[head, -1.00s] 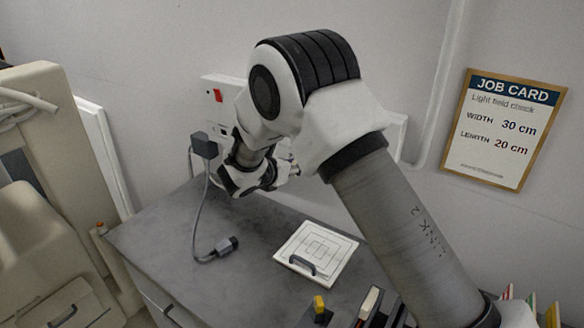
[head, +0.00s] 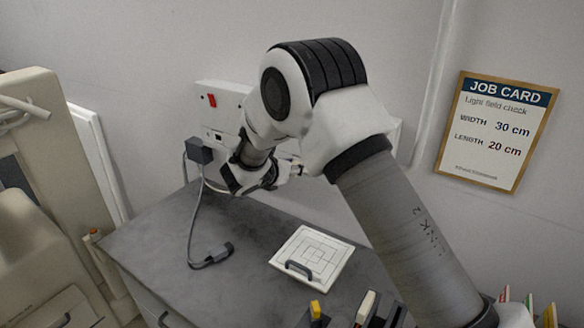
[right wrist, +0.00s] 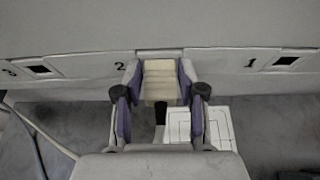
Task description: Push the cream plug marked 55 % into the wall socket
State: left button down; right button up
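In the right wrist view the cream plug (right wrist: 160,82) sits between the purple-padded fingers of my right gripper (right wrist: 159,88), which is shut on it. The plug's far end is at the light wall panel (right wrist: 215,63), in line with the middle position, beside the number 2. The plug hides the opening there, so I cannot tell whether it touches or is inside it. No 55 % mark is readable. In the head view my right gripper (head: 284,174) is at the wall above the grey cart top, and the plug cannot be made out. My left gripper is out of view.
Square openings by number 1 (right wrist: 286,61) and number 3 (right wrist: 38,68) show either side. A grey adapter (head: 200,151) is at the panel's left, its cable trailing onto the cart top (head: 165,240). A white gridded plate (head: 314,255) lies there. A job card (head: 495,130) hangs right.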

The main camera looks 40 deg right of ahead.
jog(key=shift+o, duration=0.5)
jog(key=shift+a+r, duration=0.1)
jog(key=shift+a, duration=0.2)
jog(key=v, duration=1.1)
jog(key=shift+s, duration=0.2)
jog(key=shift+a+r, duration=0.1)
jog(key=shift+r, duration=0.05)
